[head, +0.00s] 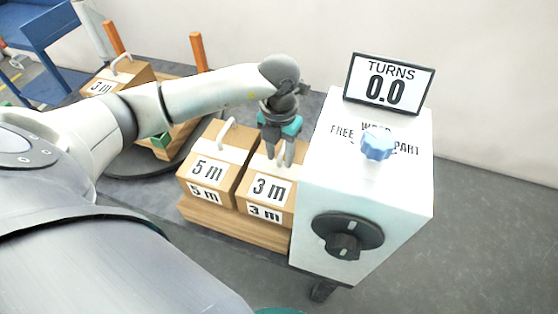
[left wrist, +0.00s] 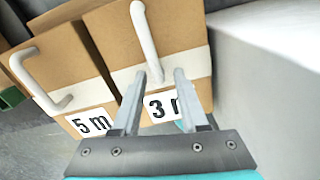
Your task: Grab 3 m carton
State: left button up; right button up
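The 3 m carton (head: 268,190) is a brown box with a white band, a white handle and 3 m labels. It stands on a low wooden base, between the 5 m carton (head: 210,170) and the white machine (head: 400,180). My left gripper (head: 279,172) is over its top, pointing down. In the left wrist view, the open fingers (left wrist: 159,74) straddle the near end of the white handle (left wrist: 146,40), with gaps beside it. The carton's top (left wrist: 185,30) shows behind them. Whether the fingers touch the carton is unclear. My right gripper is not in view.
The machine has a blue knob (head: 377,145), a black dial (head: 347,236) and a sign (head: 389,83) reading TURNS 0.0. Another carton (head: 118,77) stands on a rack with orange posts at the back left. The floor at right is clear.

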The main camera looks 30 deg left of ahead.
pick_arm(q)
grip_shut()
dwell(1.2)
